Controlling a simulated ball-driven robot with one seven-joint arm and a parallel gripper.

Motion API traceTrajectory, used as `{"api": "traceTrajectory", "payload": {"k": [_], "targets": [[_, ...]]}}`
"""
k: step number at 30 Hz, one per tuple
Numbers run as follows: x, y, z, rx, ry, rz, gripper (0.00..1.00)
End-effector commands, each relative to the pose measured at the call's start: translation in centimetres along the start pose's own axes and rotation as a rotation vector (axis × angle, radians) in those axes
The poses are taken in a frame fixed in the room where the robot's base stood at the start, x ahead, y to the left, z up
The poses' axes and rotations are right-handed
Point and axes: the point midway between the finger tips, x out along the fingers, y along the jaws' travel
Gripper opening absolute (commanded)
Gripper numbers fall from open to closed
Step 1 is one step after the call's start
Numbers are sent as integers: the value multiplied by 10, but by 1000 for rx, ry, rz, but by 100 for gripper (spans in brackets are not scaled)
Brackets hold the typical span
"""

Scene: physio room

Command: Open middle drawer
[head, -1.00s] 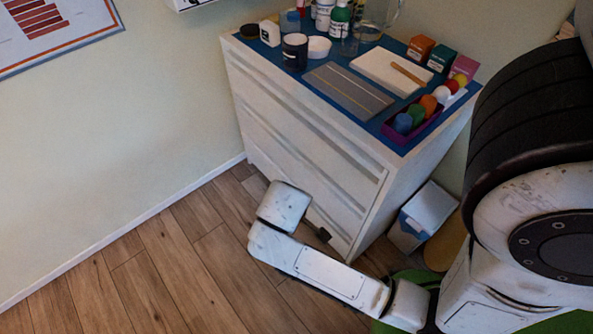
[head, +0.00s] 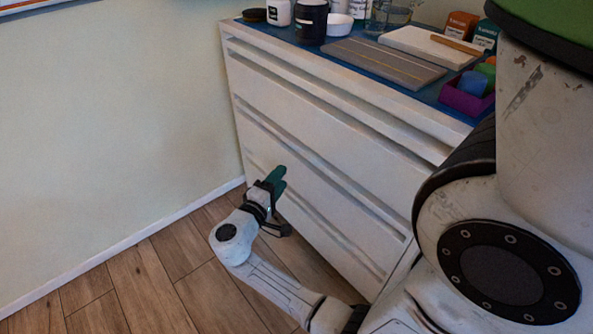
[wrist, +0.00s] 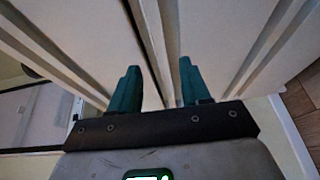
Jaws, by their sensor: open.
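The white drawer cabinet (head: 300,112) stands against the wall, with long horizontal grip rails across its front. The middle drawer (head: 335,200) looks shut, its front flush with the others. My gripper (head: 278,180) has teal fingers and is at the left part of the cabinet front, around the lower rails. In the wrist view my gripper (wrist: 160,82) is open, with a finger on each side of a long rail (wrist: 150,35). The fingers are not closed on it. I cannot tell whether the tips touch the front, nor surely which drawer the rail belongs to.
The blue cabinet top carries a dark jar (head: 311,22), a grey board (head: 383,62), a white pad (head: 430,46) and a purple tray (head: 467,98) with coloured items. The wooden floor (head: 130,290) left of my arm is clear. A pale wall is at left.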

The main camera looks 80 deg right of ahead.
Motion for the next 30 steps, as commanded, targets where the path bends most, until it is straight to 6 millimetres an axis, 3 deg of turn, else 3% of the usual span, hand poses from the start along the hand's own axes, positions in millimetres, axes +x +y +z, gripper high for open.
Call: {"api": "traceTrajectory", "payload": {"k": [8,21,30], "targets": [[22,-3,-3,-7,-1,28,47],[95,-1,-3,-7,0,26,47],[110,1,-3,-8,1,25,47]]}}
